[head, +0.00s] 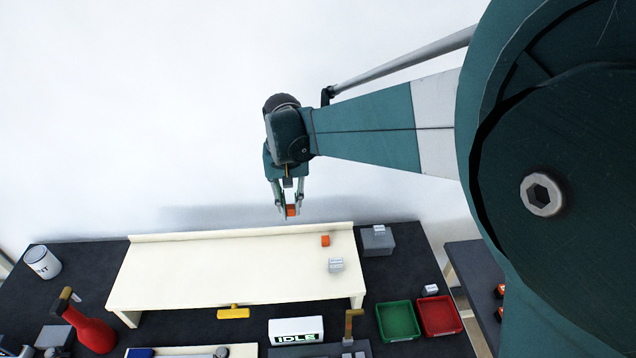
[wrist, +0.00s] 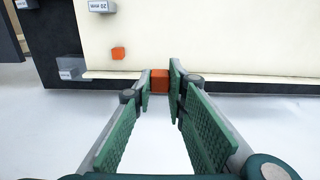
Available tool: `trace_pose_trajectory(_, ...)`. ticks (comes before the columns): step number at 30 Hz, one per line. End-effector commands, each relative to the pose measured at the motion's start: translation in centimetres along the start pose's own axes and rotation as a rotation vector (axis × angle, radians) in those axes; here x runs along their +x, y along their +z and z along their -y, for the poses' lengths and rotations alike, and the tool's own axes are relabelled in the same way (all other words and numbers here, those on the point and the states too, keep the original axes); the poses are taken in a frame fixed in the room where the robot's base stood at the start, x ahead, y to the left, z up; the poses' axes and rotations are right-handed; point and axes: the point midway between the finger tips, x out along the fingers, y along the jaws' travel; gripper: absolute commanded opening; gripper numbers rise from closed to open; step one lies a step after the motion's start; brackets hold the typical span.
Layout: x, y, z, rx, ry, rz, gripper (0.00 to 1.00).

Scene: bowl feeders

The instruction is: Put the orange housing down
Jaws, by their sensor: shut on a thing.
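My gripper (head: 290,211) is shut on an orange housing (head: 291,210), a small orange block. In the head view it hangs in the air above the back edge of the cream raised shelf (head: 200,280). In the wrist view the orange housing (wrist: 160,80) sits between the green-padded fingertips (wrist: 161,84). A second orange block (head: 325,240) lies on the shelf near its back right; it also shows in the wrist view (wrist: 118,53). It is apart from the held one.
A grey-white labelled block (head: 336,265) lies on the shelf's right part. A grey block (head: 378,241) stands right of the shelf. Green (head: 398,321) and red (head: 439,316) bins are at the front right. The shelf's left and middle are clear.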

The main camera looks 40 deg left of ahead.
Motion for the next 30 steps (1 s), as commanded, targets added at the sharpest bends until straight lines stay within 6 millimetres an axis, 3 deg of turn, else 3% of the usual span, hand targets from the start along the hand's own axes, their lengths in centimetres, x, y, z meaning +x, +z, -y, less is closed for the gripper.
trace_pose_trajectory(3,-0.1,0.3,2.2,0.003,0.000,0.000,0.09)
trace_pose_trajectory(6,2.0,0.2,1.8,0.005,0.000,0.000,0.09)
trace_pose_trajectory(13,4.6,0.2,1.8,0.005,0.000,0.000,0.09)
trace_pose_trajectory(30,5.6,0.2,1.8,0.004,0.000,0.000,0.09)
